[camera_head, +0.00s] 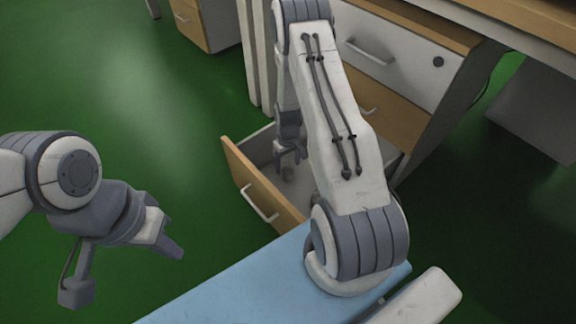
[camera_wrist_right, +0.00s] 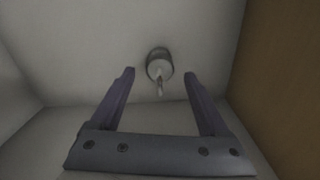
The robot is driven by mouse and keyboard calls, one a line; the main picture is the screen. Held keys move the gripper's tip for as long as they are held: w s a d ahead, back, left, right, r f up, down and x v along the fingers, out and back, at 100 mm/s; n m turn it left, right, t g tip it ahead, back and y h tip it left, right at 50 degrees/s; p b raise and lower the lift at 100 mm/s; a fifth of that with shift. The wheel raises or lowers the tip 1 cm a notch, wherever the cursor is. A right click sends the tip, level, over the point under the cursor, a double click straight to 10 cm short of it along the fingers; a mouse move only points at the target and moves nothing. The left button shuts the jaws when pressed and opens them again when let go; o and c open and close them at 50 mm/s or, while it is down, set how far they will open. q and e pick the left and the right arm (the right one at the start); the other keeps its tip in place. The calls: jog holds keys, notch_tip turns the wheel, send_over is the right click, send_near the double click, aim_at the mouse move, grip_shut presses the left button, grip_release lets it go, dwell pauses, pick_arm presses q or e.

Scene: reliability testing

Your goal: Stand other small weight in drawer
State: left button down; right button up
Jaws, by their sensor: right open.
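The open drawer (camera_head: 236,166) has a wooden front and a pale inside. A small grey weight (camera_wrist_right: 159,66) with a thin pale stem is on the drawer's pale floor in the right wrist view. It also shows faintly in the head view (camera_head: 288,174), below my right gripper (camera_head: 291,156). In the right wrist view my right gripper (camera_wrist_right: 160,82) is open, with the weight beyond and between its fingertips, apart from both. My left gripper (camera_head: 174,250) is over the green floor at the left. Its finger gap is not clear.
The desk cabinet (camera_head: 400,60) with closed upper drawers stands behind the open drawer. A light blue surface (camera_head: 250,290) lies in front of it. My right arm hides part of the drawer. Green floor is clear at the left.

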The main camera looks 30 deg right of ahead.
notch_tip(320, 180, up, 7)
jog(key=p, duration=0.3)
jog(key=shift+r, duration=0.2)
jog(key=s+a+r+n, duration=0.3)
jog(key=a+r, duration=1.5)
jog(key=a, duration=0.1)
jog(key=s+a+r+n, duration=0.1)
jog(key=s+a+r, duration=0.1)
jog(key=s, duration=0.4)
jog(key=s+a+r+n, duration=0.2)
jog(key=s+a+r, duration=0.1)
jog(key=s+r, duration=0.2)
jog(key=s+a+r+n+y, duration=0.1)
jog(key=s+r, duration=0.3)
jog(key=s, duration=0.5)
jog(key=shift+a, duration=0.85)
jog(key=shift+s+r, duration=0.1)
